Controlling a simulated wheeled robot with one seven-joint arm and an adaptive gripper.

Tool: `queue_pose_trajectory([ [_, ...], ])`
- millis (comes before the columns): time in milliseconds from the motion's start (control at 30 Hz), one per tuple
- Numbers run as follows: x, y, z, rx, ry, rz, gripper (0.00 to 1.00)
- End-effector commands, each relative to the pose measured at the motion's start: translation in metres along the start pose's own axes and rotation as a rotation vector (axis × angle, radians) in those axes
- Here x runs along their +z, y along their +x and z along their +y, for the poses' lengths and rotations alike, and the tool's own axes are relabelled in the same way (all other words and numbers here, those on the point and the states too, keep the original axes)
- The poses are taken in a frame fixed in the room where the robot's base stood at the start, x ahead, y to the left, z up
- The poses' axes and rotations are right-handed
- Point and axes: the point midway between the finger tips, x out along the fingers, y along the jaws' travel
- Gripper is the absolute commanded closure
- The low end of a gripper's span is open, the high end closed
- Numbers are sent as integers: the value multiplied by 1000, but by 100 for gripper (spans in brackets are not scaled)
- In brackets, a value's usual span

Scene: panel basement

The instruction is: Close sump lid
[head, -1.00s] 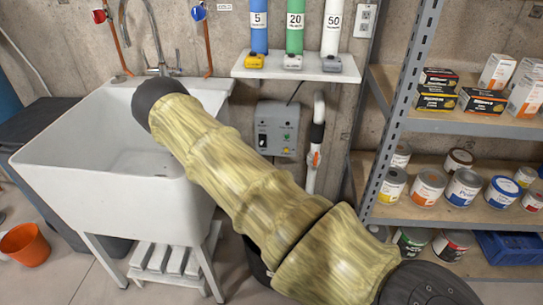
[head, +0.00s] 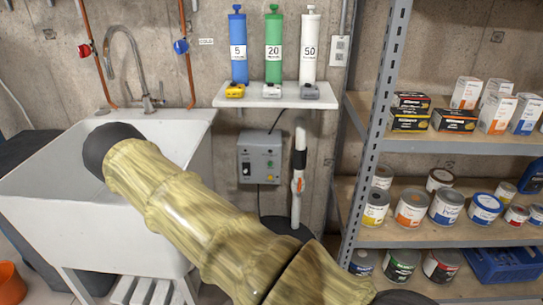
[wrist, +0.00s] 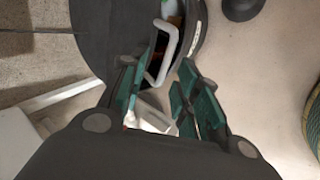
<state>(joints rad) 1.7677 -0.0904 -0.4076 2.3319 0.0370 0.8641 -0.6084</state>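The sump shows in the wrist view as a round black shape with a dark rim (wrist: 197,40) around an opening. A black lid-like disc (wrist: 95,35) lies on its left side; how far it is raised is hard to tell. A pale looped handle or bar (wrist: 164,55) stands at the opening, between the fingers in the picture. My gripper (wrist: 158,66) has its teal-padded fingers apart, with nothing clearly held; whether it touches the loop is unclear. In the head view, part of the black round sump (head: 287,226) shows behind my arm, below the white pipe; my gripper is hidden there.
A white sink (head: 95,210) stands left and a metal shelf rack (head: 372,130) with cans and boxes stands right. A grey control box (head: 260,158) and a vertical white pipe (head: 298,180) are on the wall. An orange bucket (head: 10,283) sits far left.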

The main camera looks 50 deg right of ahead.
Motion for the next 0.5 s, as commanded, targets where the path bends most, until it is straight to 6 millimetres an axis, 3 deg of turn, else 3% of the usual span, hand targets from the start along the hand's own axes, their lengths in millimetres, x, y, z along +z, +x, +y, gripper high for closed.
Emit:
queue_pose_trajectory([
  [300, 0, -58, 0, 1, 0, 0, 68],
  [500, 0, -77, 0, 1, 1, 0, 68],
])
